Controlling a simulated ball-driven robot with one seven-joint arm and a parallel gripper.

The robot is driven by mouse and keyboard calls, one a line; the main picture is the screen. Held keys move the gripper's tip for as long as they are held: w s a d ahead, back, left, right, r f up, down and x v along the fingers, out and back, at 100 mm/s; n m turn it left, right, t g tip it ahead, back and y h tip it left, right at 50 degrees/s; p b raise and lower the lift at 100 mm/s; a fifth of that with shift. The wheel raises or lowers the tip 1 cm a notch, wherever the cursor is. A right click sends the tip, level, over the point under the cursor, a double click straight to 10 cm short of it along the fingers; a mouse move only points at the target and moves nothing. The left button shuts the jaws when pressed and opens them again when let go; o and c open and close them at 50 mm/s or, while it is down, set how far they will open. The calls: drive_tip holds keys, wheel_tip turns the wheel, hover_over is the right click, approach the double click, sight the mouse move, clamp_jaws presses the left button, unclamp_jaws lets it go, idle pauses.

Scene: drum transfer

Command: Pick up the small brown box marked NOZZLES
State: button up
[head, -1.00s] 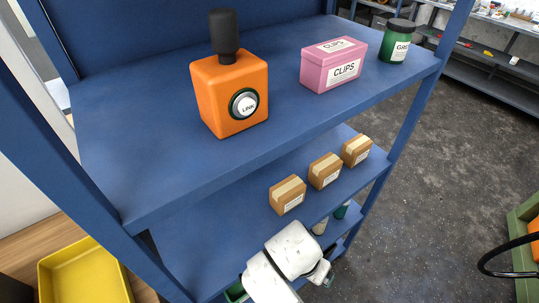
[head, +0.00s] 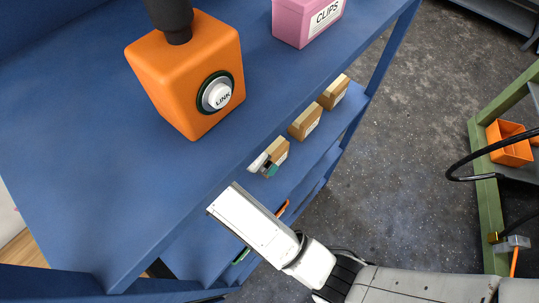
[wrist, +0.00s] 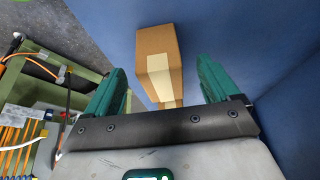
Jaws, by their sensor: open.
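Three small brown boxes stand in a row on the blue shelf's middle board in the head view: a near one (head: 277,150), a middle one (head: 305,121) and a far one (head: 335,92). Their labels are too small to read, so I cannot tell which is marked NOZZLES. My gripper (head: 268,168) is at the near box, partly hiding it. In the wrist view a brown box (wrist: 154,58) with pale tape lies ahead, between the lines of my open green fingers (wrist: 160,78). The fingers are not closed on it.
The upper board (head: 95,150) overhangs my arm, with an orange LINK container (head: 190,75) and a pink CLIPS box (head: 308,18) on it. A green-framed rack (head: 488,170) with an orange bin (head: 508,143) stands right. Grey floor (head: 415,150) between is open.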

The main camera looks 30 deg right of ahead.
sight(270, 149)
drive_tip(key=d, duration=0.2)
drive_tip(key=w+d+b, duration=0.1)
drive_tip(key=shift+d, duration=0.35)
drive_tip(key=shift+x, duration=2.55)
drive_tip(key=shift+c, duration=0.4)
drive_tip(key=c, duration=1.1)
drive_tip(key=shift+r, duration=0.1)
drive_tip(key=shift+c, duration=0.2)
